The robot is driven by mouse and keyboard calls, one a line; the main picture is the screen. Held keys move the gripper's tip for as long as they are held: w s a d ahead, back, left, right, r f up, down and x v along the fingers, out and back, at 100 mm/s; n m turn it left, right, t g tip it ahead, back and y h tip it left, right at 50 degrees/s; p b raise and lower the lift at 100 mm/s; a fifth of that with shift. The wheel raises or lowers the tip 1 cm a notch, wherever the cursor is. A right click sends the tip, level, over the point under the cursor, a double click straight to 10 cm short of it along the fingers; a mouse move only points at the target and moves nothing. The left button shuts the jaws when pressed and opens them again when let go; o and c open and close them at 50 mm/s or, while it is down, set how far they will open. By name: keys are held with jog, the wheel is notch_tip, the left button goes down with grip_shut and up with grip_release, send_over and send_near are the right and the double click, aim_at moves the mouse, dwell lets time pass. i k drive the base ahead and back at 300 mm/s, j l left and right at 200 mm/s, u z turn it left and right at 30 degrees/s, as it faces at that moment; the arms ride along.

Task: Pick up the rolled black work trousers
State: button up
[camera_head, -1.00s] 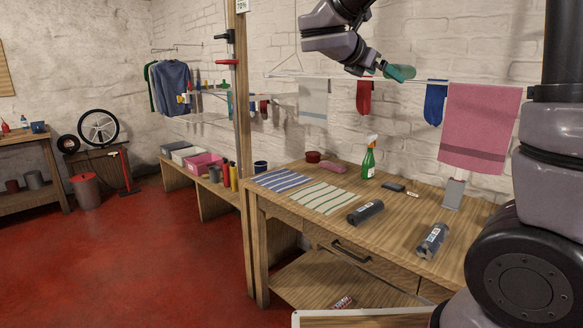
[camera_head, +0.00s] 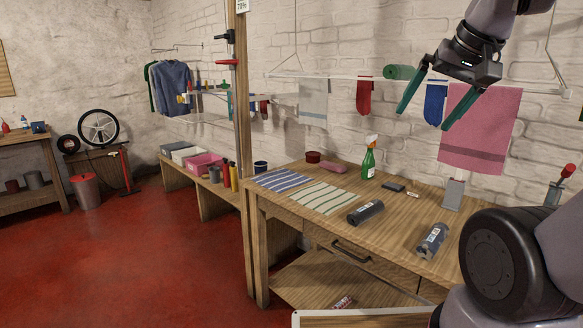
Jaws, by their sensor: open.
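Two dark rolled bundles with pale labels lie on the wooden workbench (camera_head: 395,205). One black roll (camera_head: 365,213) lies near the front edge, beside the striped cloths. The other, a dark grey roll (camera_head: 432,241), lies further right and closer to me. I cannot tell for certain from their look which is the work trousers. My gripper (camera_head: 424,119) is high above the back of the bench, in front of the wall. Its two teal fingers are spread, point down and left, and hold nothing. It is well apart from both rolls.
A green spray bottle (camera_head: 368,160), a small dark block (camera_head: 393,186) and a grey stand (camera_head: 453,194) stand behind the rolls. Striped cloths (camera_head: 322,197) lie left. A pink towel (camera_head: 478,130) and a green roll (camera_head: 400,72) are at the wall rail.

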aim_at(360, 216)
jog(key=i+j+z, duration=0.5)
jog(key=i+j, duration=0.2)
